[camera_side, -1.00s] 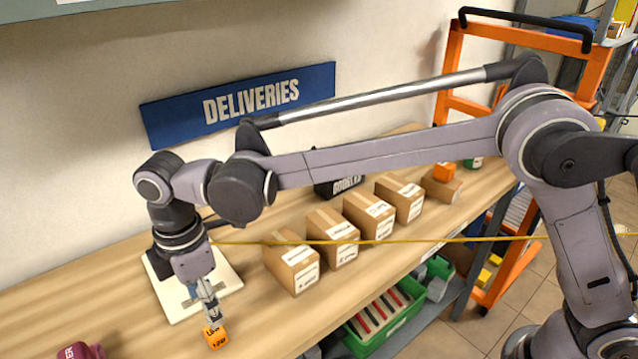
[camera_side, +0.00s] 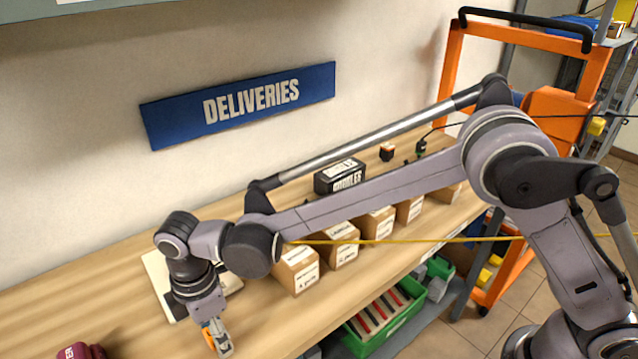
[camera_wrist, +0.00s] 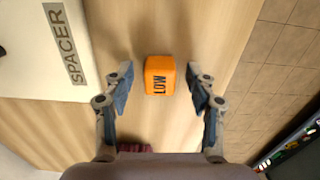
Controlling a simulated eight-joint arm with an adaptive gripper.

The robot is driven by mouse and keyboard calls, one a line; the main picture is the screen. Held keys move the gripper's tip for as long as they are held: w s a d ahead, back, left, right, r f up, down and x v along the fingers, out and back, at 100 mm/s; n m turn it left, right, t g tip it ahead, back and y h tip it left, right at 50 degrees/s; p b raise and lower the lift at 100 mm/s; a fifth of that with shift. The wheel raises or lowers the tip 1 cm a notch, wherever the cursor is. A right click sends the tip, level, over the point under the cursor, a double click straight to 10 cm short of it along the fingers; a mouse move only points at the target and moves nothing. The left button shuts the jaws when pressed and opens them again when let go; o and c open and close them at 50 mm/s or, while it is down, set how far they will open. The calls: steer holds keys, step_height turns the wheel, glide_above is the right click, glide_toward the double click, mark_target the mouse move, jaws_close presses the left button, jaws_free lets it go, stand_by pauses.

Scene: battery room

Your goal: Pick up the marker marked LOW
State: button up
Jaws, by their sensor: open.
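The orange marker (camera_wrist: 159,75) with black LOW lettering lies on the wooden bench in the wrist view. It sits between and slightly beyond the two fingertips of my gripper (camera_wrist: 159,82), with a gap on each side. My gripper is open and empty. In the side view my gripper (camera_side: 217,340) is low at the bench's front edge, and only a sliver of the orange marker (camera_side: 208,340) shows behind the fingers.
A white board (camera_wrist: 40,50) lettered SPACER lies left of the marker. Several cardboard boxes (camera_side: 297,270) and a black box (camera_side: 340,177) stand on the bench to the right. A maroon object (camera_side: 80,351) is at the lower left. The bench edge drops to tiled floor (camera_wrist: 275,70).

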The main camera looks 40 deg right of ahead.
steer(key=c, duration=1)
steer(key=shift+c, duration=0.2)
